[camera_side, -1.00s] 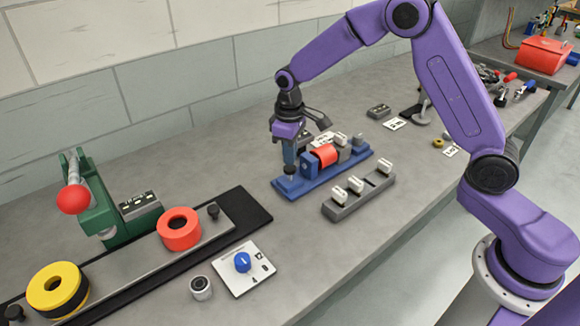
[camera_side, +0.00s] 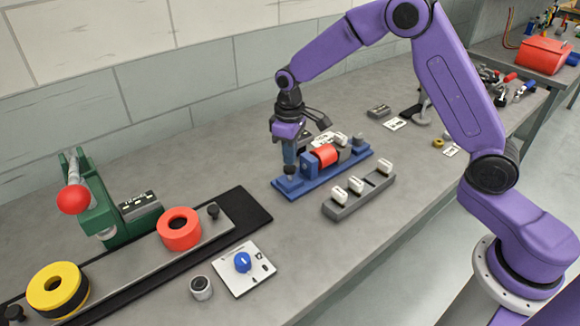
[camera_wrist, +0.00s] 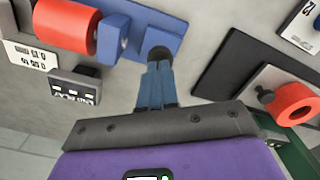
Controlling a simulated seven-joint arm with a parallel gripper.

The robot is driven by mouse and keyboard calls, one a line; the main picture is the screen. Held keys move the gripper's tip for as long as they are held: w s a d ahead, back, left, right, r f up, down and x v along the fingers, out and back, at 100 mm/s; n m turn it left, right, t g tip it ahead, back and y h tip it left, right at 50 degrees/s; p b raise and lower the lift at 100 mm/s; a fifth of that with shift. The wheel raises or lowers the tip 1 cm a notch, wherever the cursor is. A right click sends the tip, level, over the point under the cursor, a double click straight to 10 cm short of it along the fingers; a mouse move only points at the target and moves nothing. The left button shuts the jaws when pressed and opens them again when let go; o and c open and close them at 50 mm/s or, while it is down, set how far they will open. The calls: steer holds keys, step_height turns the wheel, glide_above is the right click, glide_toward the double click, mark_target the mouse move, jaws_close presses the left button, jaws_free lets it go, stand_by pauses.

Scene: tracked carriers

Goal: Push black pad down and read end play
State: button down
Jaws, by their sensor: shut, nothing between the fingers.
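The black pad (camera_wrist: 158,53) is a small dark round knob at the end of the blue fixture (camera_side: 290,189). In the wrist view my gripper (camera_wrist: 156,66) has its blue fingers together right at the pad, with nothing between them. In the side view my gripper (camera_side: 290,166) points down over the fixture's left end, at the pad. I cannot tell how firmly the fingertips touch it. The fixture carries a red cylinder (camera_side: 324,155). A small display box (camera_wrist: 75,86) shows beside the fixture in the wrist view; its reading is not legible.
A grey rack (camera_side: 345,208) with several white-topped pieces stands in front of the fixture. To the left are a black mat (camera_side: 257,212) with a red ring (camera_side: 179,229), a blue dial plate (camera_side: 232,280) and a green press (camera_side: 100,205). The bench between is clear.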

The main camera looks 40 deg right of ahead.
steer(key=shift+f, duration=0.15)
steer(key=shift+f, duration=0.85)
steer(key=shift+r, duration=2)
